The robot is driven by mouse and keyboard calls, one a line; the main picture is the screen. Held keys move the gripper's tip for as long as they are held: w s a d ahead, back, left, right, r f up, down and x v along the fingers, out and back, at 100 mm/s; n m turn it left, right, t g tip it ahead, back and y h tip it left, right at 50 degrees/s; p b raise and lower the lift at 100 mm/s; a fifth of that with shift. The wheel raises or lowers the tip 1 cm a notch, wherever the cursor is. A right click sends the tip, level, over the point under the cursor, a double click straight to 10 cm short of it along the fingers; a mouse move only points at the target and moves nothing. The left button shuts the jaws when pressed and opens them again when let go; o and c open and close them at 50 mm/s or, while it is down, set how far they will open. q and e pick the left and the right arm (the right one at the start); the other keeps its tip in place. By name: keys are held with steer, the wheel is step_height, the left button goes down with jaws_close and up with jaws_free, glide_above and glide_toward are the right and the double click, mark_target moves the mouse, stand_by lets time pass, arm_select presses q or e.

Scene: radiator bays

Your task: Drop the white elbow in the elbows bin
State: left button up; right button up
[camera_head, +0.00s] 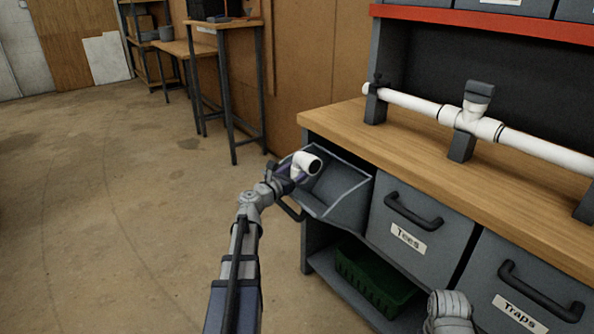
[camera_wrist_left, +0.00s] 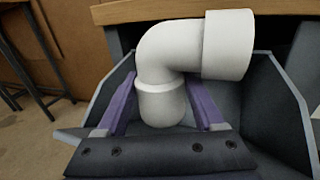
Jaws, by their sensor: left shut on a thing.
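The white elbow (camera_head: 306,165) is a bent pipe fitting with a wide collar. My left gripper (camera_head: 287,175) is shut on it and holds it over an open grey bin (camera_head: 345,200) tilted out from the bench front. In the left wrist view the elbow (camera_wrist_left: 185,60) sits between the two purple fingers of my left gripper (camera_wrist_left: 160,105), with the open bin (camera_wrist_left: 285,100) around and below. The open bin's label is not visible. Part of my right arm shows at the lower right of the head view, but its gripper fingers do not show.
Closed bins labelled Tees (camera_head: 412,235) and Traps (camera_head: 520,300) are to the right. A white pipe (camera_head: 545,148) with a tee runs on stands along the wooden bench top (camera_head: 420,150). A green crate (camera_head: 370,280) sits on the lower shelf. The floor at left is clear.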

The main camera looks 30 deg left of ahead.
arm_select(q)
steer(key=o, duration=1.4)
steer(key=shift+s+a, duration=0.15)
steer(key=shift+s, duration=1.8)
steer(key=shift+s+a, duration=0.15)
steer(key=shift+s, duration=1.8)
